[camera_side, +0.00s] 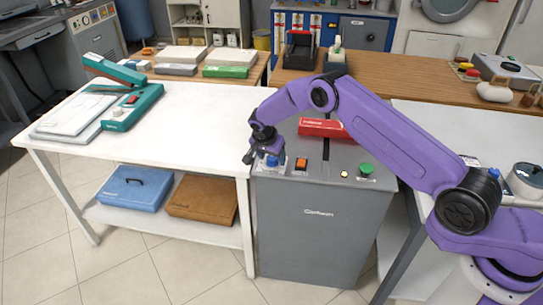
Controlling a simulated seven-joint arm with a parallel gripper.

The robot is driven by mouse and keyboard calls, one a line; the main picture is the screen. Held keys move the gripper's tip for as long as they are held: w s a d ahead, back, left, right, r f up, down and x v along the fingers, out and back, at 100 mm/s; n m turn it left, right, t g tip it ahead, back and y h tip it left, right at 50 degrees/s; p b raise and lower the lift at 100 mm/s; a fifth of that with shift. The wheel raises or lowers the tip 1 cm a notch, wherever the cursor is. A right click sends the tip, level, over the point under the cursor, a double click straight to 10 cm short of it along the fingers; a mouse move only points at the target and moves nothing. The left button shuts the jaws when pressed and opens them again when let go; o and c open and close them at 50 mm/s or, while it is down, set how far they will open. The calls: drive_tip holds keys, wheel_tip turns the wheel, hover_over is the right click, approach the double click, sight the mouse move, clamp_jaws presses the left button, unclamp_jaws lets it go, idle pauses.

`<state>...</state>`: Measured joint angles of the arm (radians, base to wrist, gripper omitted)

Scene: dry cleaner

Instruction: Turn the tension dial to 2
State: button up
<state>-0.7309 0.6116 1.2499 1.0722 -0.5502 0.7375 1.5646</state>
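A grey floor cabinet (312,233) stands in the middle with a panel on its top. A blue knob (272,161), which may be the tension dial, sits on a pale plate at the panel's front left corner. My gripper (262,154) reaches down from the purple arm at this knob. Its dark fingers are beside or touching the knob; I cannot tell which. Their opening is too small to judge. The dial's numbers and pointer are not readable.
Right of the knob are an orange switch (300,164), a small yellow light (344,174) and a green button (367,169). A red box (323,128) lies behind them. A white table (190,135) with a green device (132,108) stands left.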

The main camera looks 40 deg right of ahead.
drive_tip(key=v, duration=1.7)
drive_tip(key=shift+r, duration=0.25)
drive_tip(key=shift+w, duration=0.1)
